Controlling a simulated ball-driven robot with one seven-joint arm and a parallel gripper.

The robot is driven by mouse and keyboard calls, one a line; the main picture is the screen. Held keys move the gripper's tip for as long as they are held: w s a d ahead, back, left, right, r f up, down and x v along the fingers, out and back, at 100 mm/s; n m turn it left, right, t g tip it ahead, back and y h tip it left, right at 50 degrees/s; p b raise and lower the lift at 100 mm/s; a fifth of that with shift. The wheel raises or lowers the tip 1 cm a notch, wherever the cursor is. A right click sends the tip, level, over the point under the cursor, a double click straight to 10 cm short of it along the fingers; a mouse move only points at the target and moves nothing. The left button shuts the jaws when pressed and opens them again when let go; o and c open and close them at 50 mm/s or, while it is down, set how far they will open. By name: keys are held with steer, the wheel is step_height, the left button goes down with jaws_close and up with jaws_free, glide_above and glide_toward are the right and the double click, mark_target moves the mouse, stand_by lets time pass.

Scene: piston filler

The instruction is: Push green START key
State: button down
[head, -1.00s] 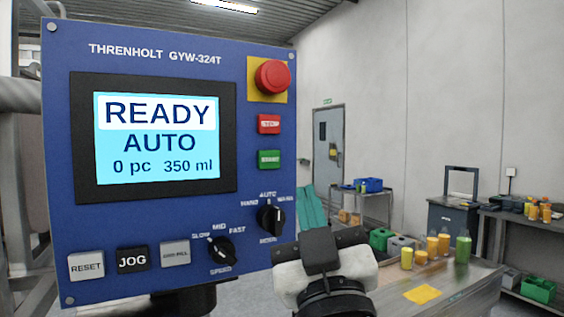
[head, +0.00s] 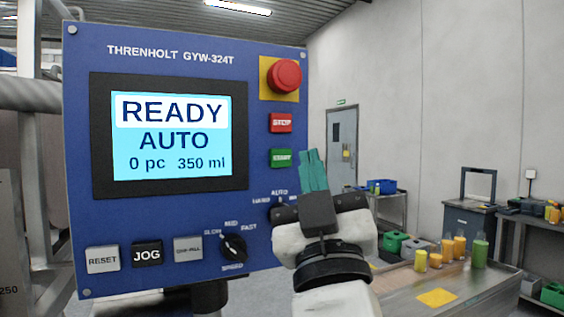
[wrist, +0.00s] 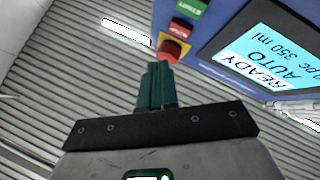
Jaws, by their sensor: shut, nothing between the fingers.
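The green START key (head: 281,158) sits on the blue panel's right side, directly below the red STOP key (head: 281,123). In the wrist view the green key (wrist: 190,5) shows at the top edge, partly cut off. My gripper (head: 311,152) has its teal fingers together and empty, pointing upward. In the head view the tips are just right of the START key, at about its height, and look apart from it. The teal fingers also show in the wrist view (wrist: 155,68), with their tips near the red mushroom button in the picture.
A red mushroom button (head: 284,75) on a yellow plate is above STOP. The screen (head: 170,136) reads READY, AUTO, 0 pc, 350 ml. The speed knob (head: 233,247) and the JOG key (head: 147,254) are lower. My wrist partly covers the mode knob. A bench with bottles (head: 446,248) stands right.

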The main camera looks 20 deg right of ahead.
mark_target(289, 166)
steer(key=shift+w+b, duration=1.15)
steer(key=shift+w, duration=1.9)
steer(key=shift+w+b, duration=0.35)
steer(key=shift+w, duration=0.05)
